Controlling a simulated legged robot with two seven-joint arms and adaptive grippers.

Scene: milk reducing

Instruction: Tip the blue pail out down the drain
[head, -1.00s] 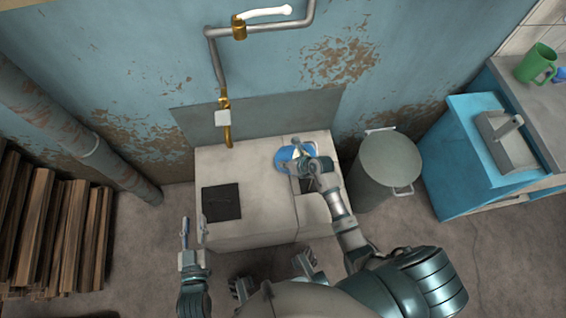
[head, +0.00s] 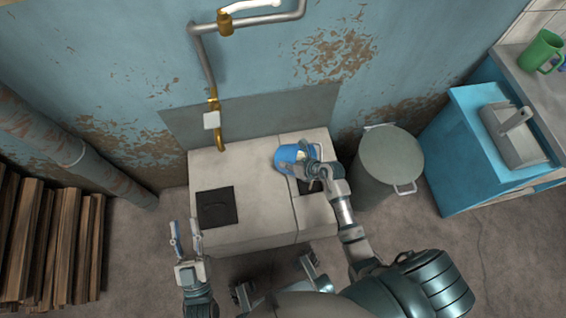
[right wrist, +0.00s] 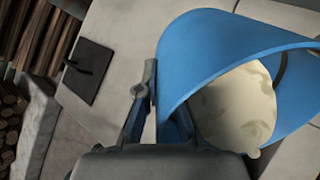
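The blue pail (head: 286,154) is at the back right of the pale block, tilted. My right gripper (head: 311,171) is at its right side and looks shut on its wall. In the right wrist view the pail (right wrist: 220,30) fills the right side, with a pale cream mass (right wrist: 235,108) inside. I cannot see any liquid pouring out. A dark square opening (head: 310,187), possibly the drain, lies partly hidden under my right gripper. My left gripper (head: 184,240) is open and empty in front of the block's left end.
A black square plate (head: 217,207) lies on the block's left part. A lidded grey bin (head: 390,158) stands close on the right. A blue cabinet (head: 470,150) stands further right, stacked wood (head: 45,240) at the left. A pipe (head: 205,70) runs down behind the block.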

